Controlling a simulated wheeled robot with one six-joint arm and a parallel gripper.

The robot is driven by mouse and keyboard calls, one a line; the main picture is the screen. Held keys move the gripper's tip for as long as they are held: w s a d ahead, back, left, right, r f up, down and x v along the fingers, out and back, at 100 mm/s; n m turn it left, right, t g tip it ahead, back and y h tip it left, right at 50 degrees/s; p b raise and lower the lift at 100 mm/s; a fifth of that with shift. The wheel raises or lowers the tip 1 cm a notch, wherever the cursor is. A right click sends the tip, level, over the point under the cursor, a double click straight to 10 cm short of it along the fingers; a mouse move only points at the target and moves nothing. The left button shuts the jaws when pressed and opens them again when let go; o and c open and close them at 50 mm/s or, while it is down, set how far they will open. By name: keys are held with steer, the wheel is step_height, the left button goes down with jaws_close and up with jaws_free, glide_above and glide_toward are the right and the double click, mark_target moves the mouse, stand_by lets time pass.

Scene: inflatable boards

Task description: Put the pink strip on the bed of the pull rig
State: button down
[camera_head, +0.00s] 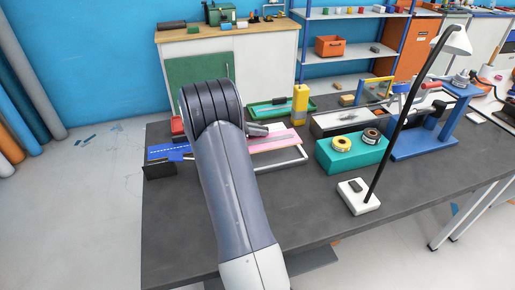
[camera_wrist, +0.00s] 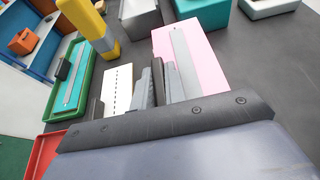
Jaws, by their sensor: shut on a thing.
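The pink strip (camera_head: 276,140) lies near the left part of the dark workbench in the head view, just right of my arm. In the wrist view the pink strip (camera_wrist: 208,62) carries a grey band along its length. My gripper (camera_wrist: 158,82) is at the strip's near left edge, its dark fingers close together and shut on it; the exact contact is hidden. In the head view my arm hides most of the gripper. A blue stand with a upright post (camera_head: 437,125), possibly the pull rig, is at the right of the bench; its bed is not clear.
A teal block (camera_head: 350,153) with two tape rolls and a lamp's white base (camera_head: 358,197) stand between.

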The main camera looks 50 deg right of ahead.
mark_target(258, 144)
steer(key=shift+f, duration=3)
steer(key=shift+f, duration=0.15)
steer(key=c, duration=1.5)
jaws_free()
steer(key=shift+o, duration=0.2)
steer(key=v, duration=1.2)
steer(key=shift+b, duration=0.35)
